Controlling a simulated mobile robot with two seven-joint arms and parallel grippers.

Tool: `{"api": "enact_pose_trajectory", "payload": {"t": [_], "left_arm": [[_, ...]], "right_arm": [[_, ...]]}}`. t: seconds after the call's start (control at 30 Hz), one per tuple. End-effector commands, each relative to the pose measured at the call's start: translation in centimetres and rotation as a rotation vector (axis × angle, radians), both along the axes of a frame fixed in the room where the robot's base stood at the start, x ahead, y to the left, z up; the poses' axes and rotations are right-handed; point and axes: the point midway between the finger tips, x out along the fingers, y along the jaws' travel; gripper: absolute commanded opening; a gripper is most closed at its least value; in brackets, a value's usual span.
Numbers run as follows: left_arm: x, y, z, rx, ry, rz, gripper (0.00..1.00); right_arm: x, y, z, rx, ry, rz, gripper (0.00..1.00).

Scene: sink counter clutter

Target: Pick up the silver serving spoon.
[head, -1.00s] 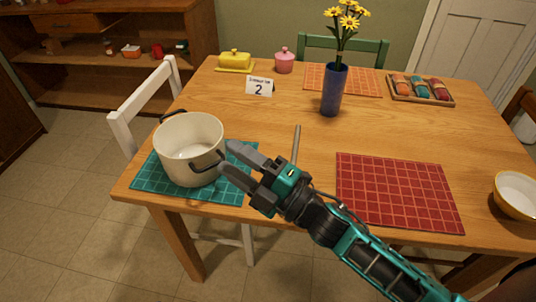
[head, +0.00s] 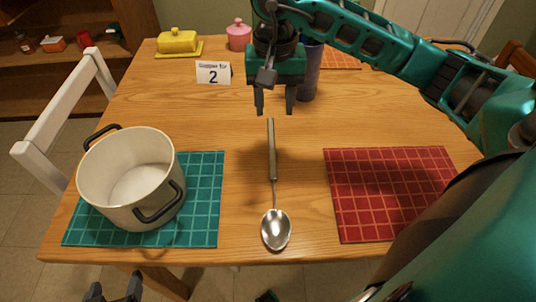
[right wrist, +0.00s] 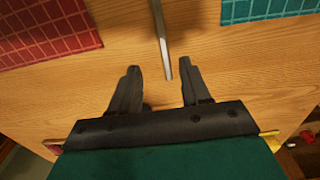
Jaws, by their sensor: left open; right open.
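The silver serving spoon (head: 276,229) lies on the table between the teal and red mats, its bowl toward the near edge and its grey handle pointing away. My right gripper (head: 275,110) is open and empty just beyond the handle's far end, pointing down. In the right wrist view the handle (right wrist: 161,38) reaches in from the top, its end in line with the gap between the open fingertips (right wrist: 162,70). I cannot tell the height between them. My left gripper (head: 114,290) is open at the bottom left, partly cut off, near the table's front edge.
A cream pot (head: 130,180) stands on the teal mat (head: 205,190), left of the spoon. A red mat (head: 385,190) lies to the right. A blue vase (head: 308,75) is close behind my right gripper. A number card (head: 213,73), butter dish (head: 178,42) and pink jar (head: 238,35) stand further back.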

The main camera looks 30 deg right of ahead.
Motion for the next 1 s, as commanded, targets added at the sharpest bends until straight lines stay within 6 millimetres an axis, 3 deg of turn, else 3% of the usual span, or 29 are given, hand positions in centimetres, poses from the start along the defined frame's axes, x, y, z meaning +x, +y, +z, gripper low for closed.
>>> {"api": "enact_pose_trajectory", "payload": {"t": [0.03, 0.2, 0.47, 0.7, 1.0], "left_arm": [[-0.1, 0.0, -0.3, 0.000, 0.004, -0.002, 0.77], [-0.6, -0.2, -0.8, -0.002, 0.019, -0.004, 0.77], [-0.6, -0.3, -0.6, -0.007, 0.014, -0.005, 0.77], [-0.5, -0.4, -1.0, -0.009, 0.015, -0.006, 0.77], [-0.1, -0.4, -0.8, -0.009, 0.004, -0.006, 0.77]], "right_arm": [[-0.1, 0.1, -1.4, 0.002, 0.007, 0.001, 0.47], [-0.1, 0.2, -4.4, 0.006, 0.007, 0.000, 0.47], [0.0, 0.2, -6.6, 0.007, 0.004, -0.001, 0.47], [0.1, 0.4, -10.1, 0.009, 0.005, -0.002, 0.47], [0.2, 0.4, -11.3, 0.007, 0.002, -0.001, 0.47]]}}
